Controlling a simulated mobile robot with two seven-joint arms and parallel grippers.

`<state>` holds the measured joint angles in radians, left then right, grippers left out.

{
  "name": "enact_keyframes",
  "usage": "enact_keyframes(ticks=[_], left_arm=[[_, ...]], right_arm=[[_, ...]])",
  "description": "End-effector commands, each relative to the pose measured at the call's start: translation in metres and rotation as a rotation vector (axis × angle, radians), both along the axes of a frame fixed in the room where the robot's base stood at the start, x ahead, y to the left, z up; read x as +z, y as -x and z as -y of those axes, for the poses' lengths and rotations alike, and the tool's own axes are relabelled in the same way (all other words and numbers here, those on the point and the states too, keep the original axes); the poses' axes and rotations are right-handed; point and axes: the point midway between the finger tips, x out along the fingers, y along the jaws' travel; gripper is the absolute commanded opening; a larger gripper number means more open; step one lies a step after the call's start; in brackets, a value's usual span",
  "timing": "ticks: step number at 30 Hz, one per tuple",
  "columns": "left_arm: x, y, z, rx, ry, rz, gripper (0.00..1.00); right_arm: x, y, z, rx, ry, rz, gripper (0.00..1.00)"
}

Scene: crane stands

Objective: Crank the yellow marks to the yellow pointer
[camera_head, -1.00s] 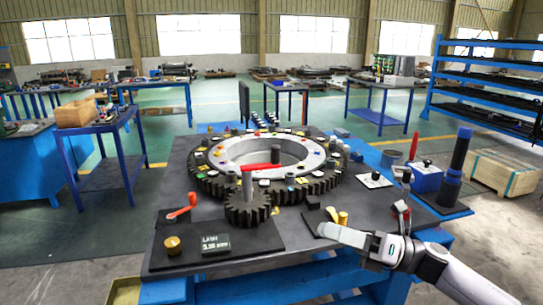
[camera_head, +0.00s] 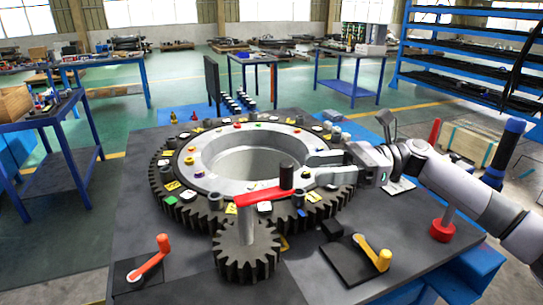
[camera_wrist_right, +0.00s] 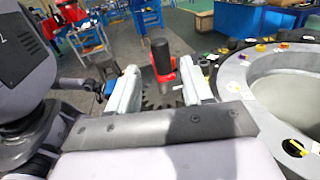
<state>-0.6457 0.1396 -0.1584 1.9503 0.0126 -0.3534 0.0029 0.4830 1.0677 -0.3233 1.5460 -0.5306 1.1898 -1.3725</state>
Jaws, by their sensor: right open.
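The large dark ring gear (camera_head: 333,205) lies on the table with small coloured blocks and tiles around it. Yellow tiles (camera_head: 231,208) show on its near rim. A small pinion (camera_head: 246,258) meshes at its front and carries a red crank arm (camera_head: 262,197) with an upright dark handle (camera_head: 286,175). A small yellow cone (camera_head: 173,118) stands behind the ring; I cannot tell if it is the yellow pointer. My right gripper (camera_head: 312,169) is open, just right of the handle. In the right wrist view, the handle (camera_wrist_right: 160,55) shows ahead between the spread fingers (camera_wrist_right: 160,88), not gripped.
An orange crank (camera_head: 150,260) on a dark plate is at front left, a yellow crank (camera_head: 372,253) at front right. A red cone (camera_head: 194,116) stands behind the ring.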

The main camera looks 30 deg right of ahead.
Motion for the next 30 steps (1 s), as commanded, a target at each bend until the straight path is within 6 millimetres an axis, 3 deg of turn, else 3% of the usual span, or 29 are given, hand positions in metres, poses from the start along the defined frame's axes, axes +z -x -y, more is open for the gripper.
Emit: enact_keyframes(ticks=[5, 18, 28, 29, 30], left_arm=[[0.004, 0.001, 0.0, 0.0, 0.0, -0.002, 0.43], [0.026, 0.003, 0.0, 0.0, 0.0, -0.007, 0.43], [0.026, 0.003, 0.0, -0.001, 0.001, -0.007, 0.43], [0.026, 0.003, 0.0, -0.001, 0.001, -0.007, 0.43], [0.026, 0.003, 0.0, -0.001, 0.001, -0.007, 0.43]], right_arm=[[0.002, -0.002, -0.008, 0.003, -0.001, -0.001, 0.5], [0.002, -0.017, -0.065, 0.002, -0.003, 0.0, 0.5], [0.0, -0.018, -0.07, 0.0, -0.001, 0.0, 0.5], [0.0, -0.018, -0.07, 0.0, -0.001, 0.0, 0.43], [0.0, -0.018, -0.07, 0.0, -0.001, 0.0, 0.3]])
